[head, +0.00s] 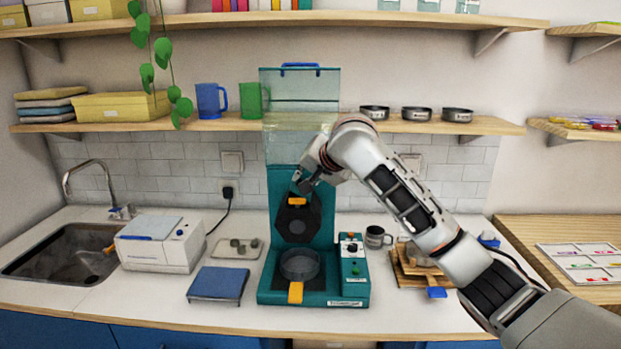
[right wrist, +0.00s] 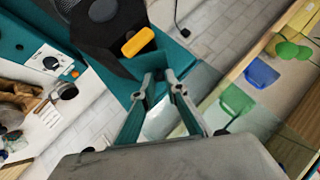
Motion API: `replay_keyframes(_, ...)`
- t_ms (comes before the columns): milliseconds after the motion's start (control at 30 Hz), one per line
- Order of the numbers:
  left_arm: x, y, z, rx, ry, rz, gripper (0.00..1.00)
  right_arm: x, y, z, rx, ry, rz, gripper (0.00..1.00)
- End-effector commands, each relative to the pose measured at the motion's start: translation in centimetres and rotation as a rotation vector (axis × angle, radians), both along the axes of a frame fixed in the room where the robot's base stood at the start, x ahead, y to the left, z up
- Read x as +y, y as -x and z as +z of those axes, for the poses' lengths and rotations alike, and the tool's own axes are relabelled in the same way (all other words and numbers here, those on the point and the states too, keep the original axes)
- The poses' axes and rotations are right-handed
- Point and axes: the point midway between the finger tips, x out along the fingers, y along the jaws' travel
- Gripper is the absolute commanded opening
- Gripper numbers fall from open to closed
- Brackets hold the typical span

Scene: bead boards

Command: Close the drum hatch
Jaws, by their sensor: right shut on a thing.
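The teal machine (head: 350,298) stands on the counter. Its dark, many-sided drum hatch (head: 298,228) is open, tilted up against the back panel, with an orange tab (head: 297,201) at its top. The hatch (right wrist: 108,38) and tab (right wrist: 138,43) also show in the right wrist view. Below lies the round drum opening with a clear rim (head: 300,265) and an orange front tab (head: 296,292). My right gripper (head: 304,184) is at the hatch's top edge, its fingers (right wrist: 161,80) shut beside the tab; the exact contact is hard to see. My left gripper is out of view.
A clear cover (head: 300,90) with a blue handle stands raised above the machine, behind my right gripper. A knob panel (head: 352,262) is at the machine's right. A white device (head: 160,245) and blue box (head: 218,285) stand left; a mug (head: 376,237) stands right.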

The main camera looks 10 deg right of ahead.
Motion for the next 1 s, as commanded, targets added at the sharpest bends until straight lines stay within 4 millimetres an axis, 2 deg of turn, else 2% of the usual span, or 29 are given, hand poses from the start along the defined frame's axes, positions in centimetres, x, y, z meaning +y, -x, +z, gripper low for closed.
replay_keyframes(133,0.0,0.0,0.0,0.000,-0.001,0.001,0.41,1.1,-0.2,-0.2,0.039,0.132,0.004,0.00)
replay_keyframes(500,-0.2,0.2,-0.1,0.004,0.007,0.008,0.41,2.4,-0.5,-1.4,0.126,0.422,0.005,0.00)
replay_keyframes(1000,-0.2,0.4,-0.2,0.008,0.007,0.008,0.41,2.9,-0.7,-2.3,0.175,0.592,0.004,0.00)
